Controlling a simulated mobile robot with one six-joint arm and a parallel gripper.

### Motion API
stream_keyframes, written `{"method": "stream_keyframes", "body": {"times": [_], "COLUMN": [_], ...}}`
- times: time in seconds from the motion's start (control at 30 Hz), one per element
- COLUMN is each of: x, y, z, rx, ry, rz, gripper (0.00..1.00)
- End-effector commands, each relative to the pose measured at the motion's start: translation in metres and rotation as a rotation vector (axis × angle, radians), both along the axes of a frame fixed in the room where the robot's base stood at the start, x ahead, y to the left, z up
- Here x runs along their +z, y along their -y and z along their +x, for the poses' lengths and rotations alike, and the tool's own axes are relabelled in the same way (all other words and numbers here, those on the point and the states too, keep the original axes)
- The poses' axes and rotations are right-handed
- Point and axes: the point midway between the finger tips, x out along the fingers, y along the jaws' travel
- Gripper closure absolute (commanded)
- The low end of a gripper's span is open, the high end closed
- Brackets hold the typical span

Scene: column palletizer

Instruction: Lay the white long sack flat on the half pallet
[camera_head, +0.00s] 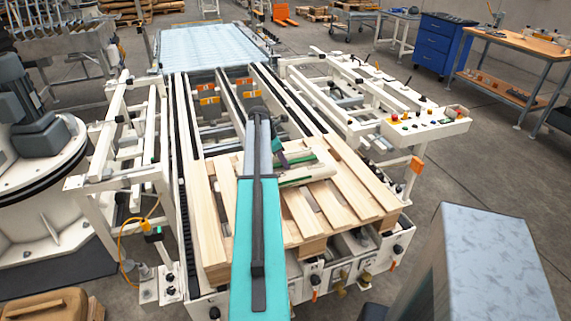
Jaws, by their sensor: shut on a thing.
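The wooden half pallet (337,206) lies on the roller conveyor frame in the middle of the camera_head view, its pale slats mostly bare. The white long sack (303,181), with green stripes, is small in view over the pallet's far middle part. My gripper (283,159) is at the sack's far left end, shut on it. My teal and grey arm reaches over the pallet from the bottom and hides some slats and part of the grip. I cannot tell whether the sack touches the slats.
The conveyor's white side rails (305,106) run away behind the pallet to a pale roller bed (212,48). A control panel (428,121) stands at right, a white side frame (125,150) at left. A blue drawer cabinet (441,46) and workbench (512,45) stand back right.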

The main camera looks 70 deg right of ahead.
Motion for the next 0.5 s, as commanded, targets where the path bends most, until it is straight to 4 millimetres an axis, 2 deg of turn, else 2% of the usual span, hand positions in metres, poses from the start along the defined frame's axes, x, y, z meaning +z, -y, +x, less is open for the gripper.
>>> {"method": "stream_keyframes", "body": {"times": [0.03, 0.2, 0.5], "x": [0.005, 0.003, 0.002], "y": [0.006, 0.014, 0.016], "z": [0.003, 0.009, 0.011], "rx": [0.001, 0.001, -0.001], "ry": [-0.002, -0.001, -0.002], "rz": [-0.005, -0.006, -0.006], "gripper": [1.0, 1.0, 1.0]}}
